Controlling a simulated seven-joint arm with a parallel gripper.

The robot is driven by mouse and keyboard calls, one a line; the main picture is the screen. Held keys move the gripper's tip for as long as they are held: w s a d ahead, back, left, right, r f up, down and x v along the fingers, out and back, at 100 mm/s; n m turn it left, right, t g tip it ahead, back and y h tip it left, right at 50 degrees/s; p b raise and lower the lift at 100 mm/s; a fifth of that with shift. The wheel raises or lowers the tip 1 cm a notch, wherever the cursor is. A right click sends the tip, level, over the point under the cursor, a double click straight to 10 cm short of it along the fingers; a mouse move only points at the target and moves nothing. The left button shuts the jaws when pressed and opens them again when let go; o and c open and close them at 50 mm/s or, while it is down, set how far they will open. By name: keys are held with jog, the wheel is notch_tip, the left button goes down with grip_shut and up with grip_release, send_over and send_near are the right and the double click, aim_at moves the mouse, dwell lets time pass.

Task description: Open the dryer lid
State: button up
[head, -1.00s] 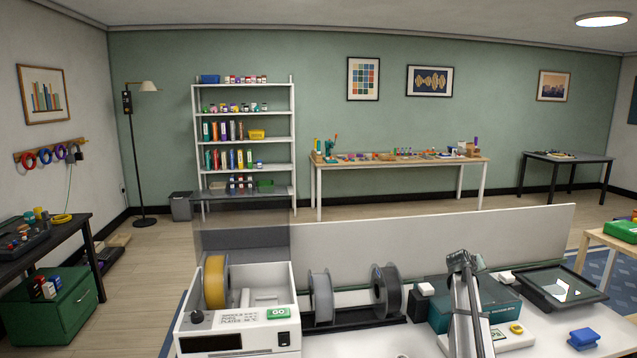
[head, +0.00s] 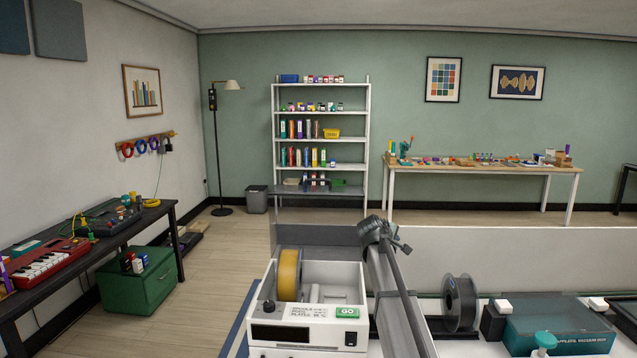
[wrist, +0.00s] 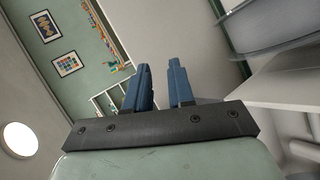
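The dryer (head: 270,331) is a white box with a dark display, a green GO button and a yellow spool (head: 289,274) showing in its open top. A smoky see-through panel (head: 318,237), which looks like its lid, stands upright at the back of the box. My gripper (head: 400,247) is just right of the dryer, near the panel's right edge; I cannot tell whether they touch. In the wrist view its blue fingers (wrist: 159,66) are apart with nothing between them. A grey smooth surface (wrist: 272,25) at the upper right there may be the panel.
A grey spool (head: 460,303) on a dark holder and a teal box (head: 558,322) stand right of the dryer. A low pale partition (head: 520,255) runs behind them. A dark table (head: 95,255) and green cabinet (head: 140,285) are at the left.

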jog(key=a+r+n+t+y, duration=0.25)
jog(key=a+r, duration=0.55)
jog(key=a, duration=0.4)
jog(key=n+t+y, duration=0.3)
jog(key=n+y, duration=0.1)
send_near(318, 181)
jog(key=shift+h, duration=0.25)
jog(key=x, duration=0.8)
jog(key=shift+w+r, duration=0.1)
grip_shut()
jog(key=shift+a, duration=0.1)
